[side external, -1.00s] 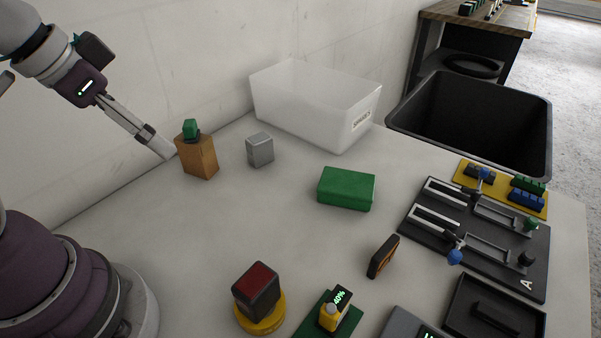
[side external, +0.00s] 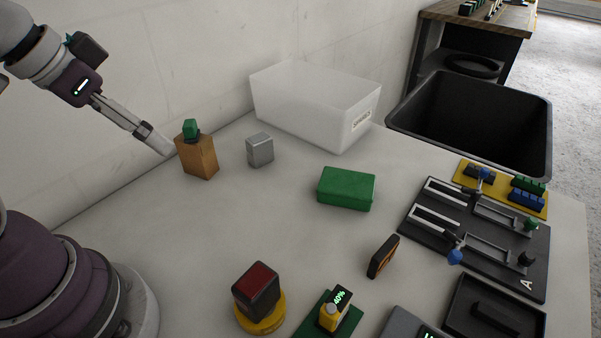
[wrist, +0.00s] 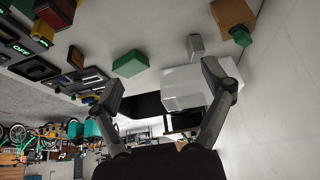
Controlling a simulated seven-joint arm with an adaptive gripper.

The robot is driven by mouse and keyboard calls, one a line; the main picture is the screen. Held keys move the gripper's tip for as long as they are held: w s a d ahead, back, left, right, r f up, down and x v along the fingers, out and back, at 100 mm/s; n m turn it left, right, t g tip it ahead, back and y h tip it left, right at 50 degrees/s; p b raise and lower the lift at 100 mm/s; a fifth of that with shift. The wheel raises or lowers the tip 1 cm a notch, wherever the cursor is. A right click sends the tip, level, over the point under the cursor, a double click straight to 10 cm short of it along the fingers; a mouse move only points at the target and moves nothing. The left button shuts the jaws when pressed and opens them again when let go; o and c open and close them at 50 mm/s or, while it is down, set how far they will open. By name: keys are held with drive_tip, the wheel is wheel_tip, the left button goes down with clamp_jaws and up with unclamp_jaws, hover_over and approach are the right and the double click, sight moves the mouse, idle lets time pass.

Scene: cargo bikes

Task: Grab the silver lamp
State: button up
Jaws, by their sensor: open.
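A small silver-grey block (side external: 260,150), the only silver thing that fits the lamp, stands upright on the white table. It also shows in the wrist view as a grey block (wrist: 195,46), beyond the fingers. My gripper (side external: 163,146) is at the left, up near the wall side, apart from the silver lamp. The tan block stands between them in the side view. In the wrist view my gripper (wrist: 167,88) has its two fingers spread wide with nothing held between them.
A tan block (side external: 197,160) with a green piece (side external: 191,130) on top stands close to my gripper. A translucent bin (side external: 300,110) is behind the lamp. A green box (side external: 346,190) lies to the right. The table's left-centre is clear.

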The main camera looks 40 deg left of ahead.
drive_tip(key=shift+c, duration=0.3)
drive_tip(key=shift+c, duration=0.7)
drive_tip(key=m+g+h, duration=0.1)
drive_tip(key=m, duration=0.2)
hover_over(258, 138)
drive_tip(key=s, duration=0.5)
wheel_tip(258, 138, down, 8)
drive_tip(key=x, duration=0.7)
drive_tip(key=w+a+x, duration=0.1)
drive_tip(key=x, duration=0.2)
drive_tip(key=shift+w+d+f, duration=0.1)
drive_tip(key=shift+w, duration=0.05)
drive_tip(key=c, duration=1.3)
